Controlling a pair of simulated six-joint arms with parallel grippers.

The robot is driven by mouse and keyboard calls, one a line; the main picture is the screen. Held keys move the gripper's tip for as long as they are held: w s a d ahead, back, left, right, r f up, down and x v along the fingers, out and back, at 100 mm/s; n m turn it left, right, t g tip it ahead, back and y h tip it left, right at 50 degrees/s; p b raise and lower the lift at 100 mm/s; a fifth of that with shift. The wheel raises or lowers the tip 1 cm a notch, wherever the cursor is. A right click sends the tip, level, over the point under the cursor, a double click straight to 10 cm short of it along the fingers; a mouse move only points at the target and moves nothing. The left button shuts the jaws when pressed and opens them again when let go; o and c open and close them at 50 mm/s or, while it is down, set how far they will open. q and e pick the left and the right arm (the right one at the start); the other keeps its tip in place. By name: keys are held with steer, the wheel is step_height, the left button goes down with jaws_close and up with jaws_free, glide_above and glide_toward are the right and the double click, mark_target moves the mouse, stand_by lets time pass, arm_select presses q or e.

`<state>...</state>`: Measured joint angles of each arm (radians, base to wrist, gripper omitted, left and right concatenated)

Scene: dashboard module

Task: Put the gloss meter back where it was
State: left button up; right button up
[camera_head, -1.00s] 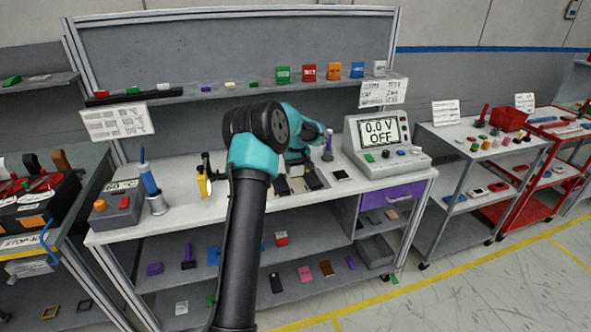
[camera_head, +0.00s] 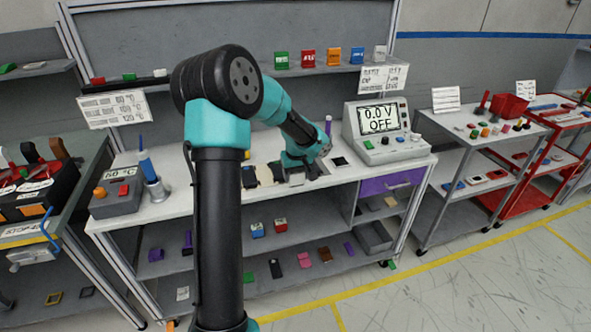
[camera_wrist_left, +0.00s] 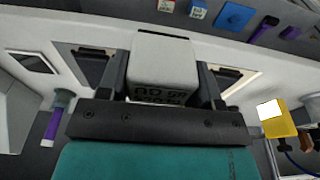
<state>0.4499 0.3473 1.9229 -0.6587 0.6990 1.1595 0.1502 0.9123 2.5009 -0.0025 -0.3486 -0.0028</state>
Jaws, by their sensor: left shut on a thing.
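My left gripper (camera_head: 300,174) is low over the middle of the white bench top (camera_head: 178,206). In the left wrist view its two fingers (camera_wrist_left: 160,85) are shut on the sides of a light grey box with dark lettering, which I take to be the gloss meter (camera_wrist_left: 162,62). In the head view the grey box (camera_head: 296,179) shows small under the gripper. Dark recesses or pads flank it in the wrist view, one to the left (camera_wrist_left: 92,66) and one to the right (camera_wrist_left: 226,78). I cannot tell whether its underside touches the bench. My right gripper is not in view.
A voltage unit (camera_head: 384,134) stands right of the gripper, with a purple stick (camera_head: 328,127) nearby. A temperature unit (camera_head: 116,195) and a blue-handled iron (camera_head: 149,172) stand at the left. A yellow device (camera_wrist_left: 277,120) shows in the wrist view. Shelves lie below.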

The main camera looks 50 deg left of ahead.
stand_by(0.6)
arm_select(q)
steer(key=a, duration=1.3)
steer(key=shift+w+a+r, duration=0.2)
steer(key=shift+w, duration=0.05)
steer(key=shift+w+a+f, duration=0.25)
steer(key=shift+w+a, duration=1.25)
steer(key=shift+a, duration=0.7)
steer(key=shift+w+a+f, duration=0.25)
steer(key=shift+w+a, duration=1.25)
steer(key=shift+a, duration=0.7)
steer(key=shift+w+a+f, duration=0.25)
steer(key=shift+w+a, duration=1.25)
steer(key=shift+a, duration=0.7)
steer(key=shift+f, duration=1.75)
steer(key=shift+f, duration=0.1)
